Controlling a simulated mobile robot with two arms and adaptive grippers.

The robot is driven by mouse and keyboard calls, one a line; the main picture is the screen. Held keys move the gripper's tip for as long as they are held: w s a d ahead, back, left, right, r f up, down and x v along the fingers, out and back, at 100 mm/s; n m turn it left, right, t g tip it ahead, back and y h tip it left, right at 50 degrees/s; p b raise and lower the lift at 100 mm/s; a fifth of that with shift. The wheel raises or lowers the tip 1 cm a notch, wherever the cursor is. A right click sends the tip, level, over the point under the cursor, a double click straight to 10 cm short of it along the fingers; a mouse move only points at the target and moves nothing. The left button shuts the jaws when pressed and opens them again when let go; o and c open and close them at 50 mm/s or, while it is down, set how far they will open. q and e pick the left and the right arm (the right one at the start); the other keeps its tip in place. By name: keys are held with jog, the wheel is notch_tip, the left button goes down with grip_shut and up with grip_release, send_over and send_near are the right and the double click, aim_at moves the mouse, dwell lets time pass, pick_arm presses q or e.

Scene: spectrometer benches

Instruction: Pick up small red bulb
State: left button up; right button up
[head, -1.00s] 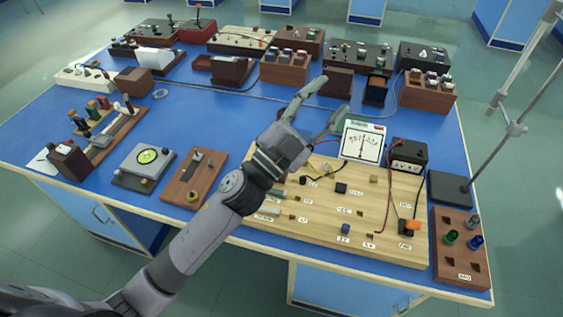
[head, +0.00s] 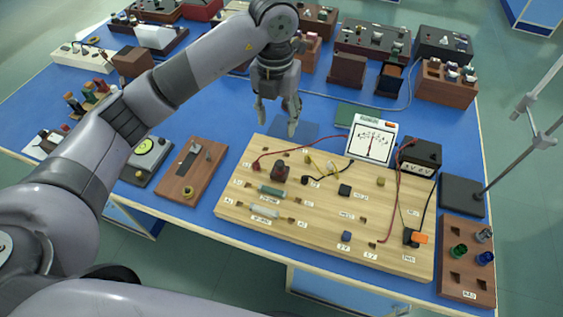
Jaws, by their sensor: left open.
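A small dark red piece (head: 280,172), which looks like the red bulb, stands upright near the upper left of the wooden circuit board (head: 325,245). My left gripper (head: 277,121) points down with its fingers apart and empty. In the picture it is just above the board's back edge, over the blue table (head: 215,115) and a dark blue flat patch. It is apart from the red piece. My right gripper is not in view.
A brown rack (head: 470,282) at the right holds a green, a blue and a grey bulb. A white-faced meter (head: 371,138) and a black box (head: 420,152) stand at the board's back right. Red, yellow and black wires cross the board. A stand with a metal rod (head: 535,112) is at the right.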

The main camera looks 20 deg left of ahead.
pick_arm(q)
jog(key=p, duration=0.3)
send_near(280, 162)
jog(key=f, duration=0.5)
jog(key=shift+s+a+f, duration=0.15)
jog(key=shift+a+f, duration=0.05)
jog(key=shift+f, duration=0.05)
jog(key=shift+d+f+p, duration=0.1)
jog(key=shift+f+p, duration=0.15)
jog(key=shift+p, duration=0.2)
jog(key=f, duration=0.1)
jog(key=f+p, duration=0.1)
jog(key=f, duration=0.1)
jog(key=shift+d+f+p, duration=0.25)
jog(key=shift+f+p, duration=0.05)
jog(key=shift+f, duration=0.55)
jog(key=c, duration=1)
jog(key=shift+c, duration=0.3)
jog(key=shift+r, duration=0.1)
